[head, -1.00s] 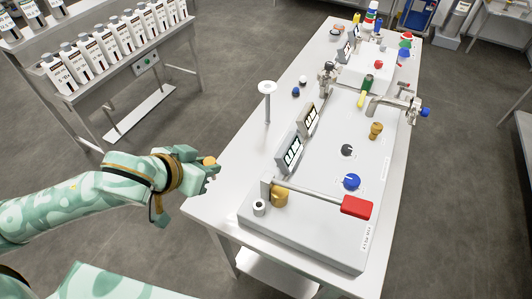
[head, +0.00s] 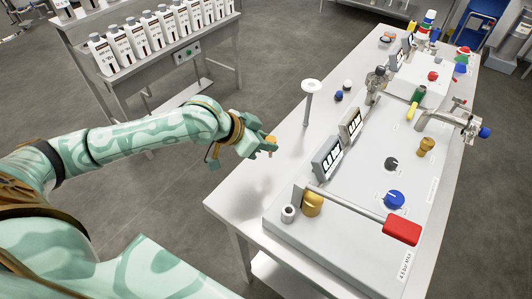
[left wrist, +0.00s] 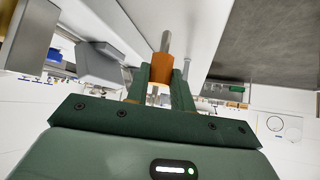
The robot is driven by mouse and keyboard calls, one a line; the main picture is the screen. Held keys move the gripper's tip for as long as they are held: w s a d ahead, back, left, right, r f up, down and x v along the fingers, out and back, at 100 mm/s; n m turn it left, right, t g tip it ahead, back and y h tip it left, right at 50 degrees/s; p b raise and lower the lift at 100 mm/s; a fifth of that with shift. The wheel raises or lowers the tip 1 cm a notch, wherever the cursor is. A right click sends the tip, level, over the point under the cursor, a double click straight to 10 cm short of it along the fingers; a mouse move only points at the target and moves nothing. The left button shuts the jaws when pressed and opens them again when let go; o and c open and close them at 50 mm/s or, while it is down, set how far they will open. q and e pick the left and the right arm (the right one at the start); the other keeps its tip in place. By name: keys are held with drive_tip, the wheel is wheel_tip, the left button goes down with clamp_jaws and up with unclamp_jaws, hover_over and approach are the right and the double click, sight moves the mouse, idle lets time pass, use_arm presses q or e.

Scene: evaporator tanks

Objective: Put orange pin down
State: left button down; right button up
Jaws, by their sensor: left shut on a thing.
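My left gripper (head: 268,147) is shut on the orange pin (head: 271,140), above the left side of the white table (head: 240,190). In the left wrist view, the orange pin (left wrist: 163,67) sits between the two green fingers (left wrist: 162,85), with its grey metal shaft sticking out past the tips. The pin is apart from the tabletop as far as I can see. My right gripper is not in view.
A panel with a red-handled lever (head: 401,229), a blue knob (head: 394,199) and grey displays (head: 327,158) fills the table's right part. A white disc-topped post (head: 310,87) stands behind my gripper. The near left tabletop is clear. A bottle rack (head: 130,45) stands at back left.

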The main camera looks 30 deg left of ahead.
use_arm(q)
drive_tip(key=f, duration=0.1)
drive_tip(key=f+b, duration=0.1)
drive_tip(key=f, duration=0.1)
drive_tip(key=w+f+b, duration=0.1)
drive_tip(key=shift+a+f, duration=0.35)
drive_tip(key=shift+r, duration=0.1)
drive_tip(key=c, duration=1.2)
unclamp_jaws()
